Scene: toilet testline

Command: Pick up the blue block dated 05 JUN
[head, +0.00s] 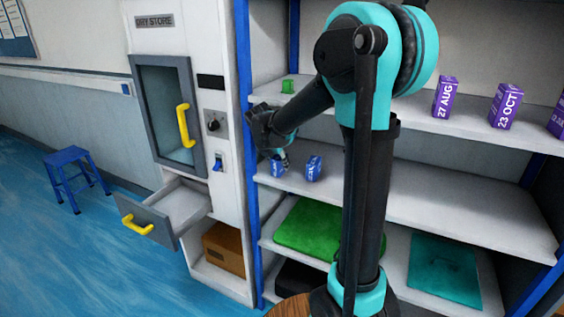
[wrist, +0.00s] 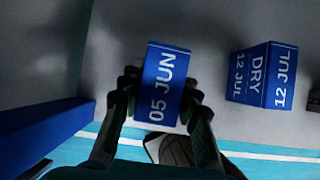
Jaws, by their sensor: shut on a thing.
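The blue block dated 05 JUN (wrist: 165,85) is between the two fingers of my gripper (wrist: 160,100) in the wrist view, its printed face toward the camera. The fingers are shut on its sides. In the head view the same block (head: 277,167) is at the left end of the middle shelf, with my gripper (head: 281,156) at it. I cannot tell whether the block touches the shelf. A second blue block, dated 12 JUL (wrist: 262,76), is to its right, apart from my gripper; it also shows in the head view (head: 313,168).
A blue post (head: 246,130) stands close left of the held block. Purple blocks (head: 445,97) and a small green block (head: 288,85) are on the shelf above. A drawer (head: 150,217) is open at left. The middle shelf (head: 430,195) is clear at right.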

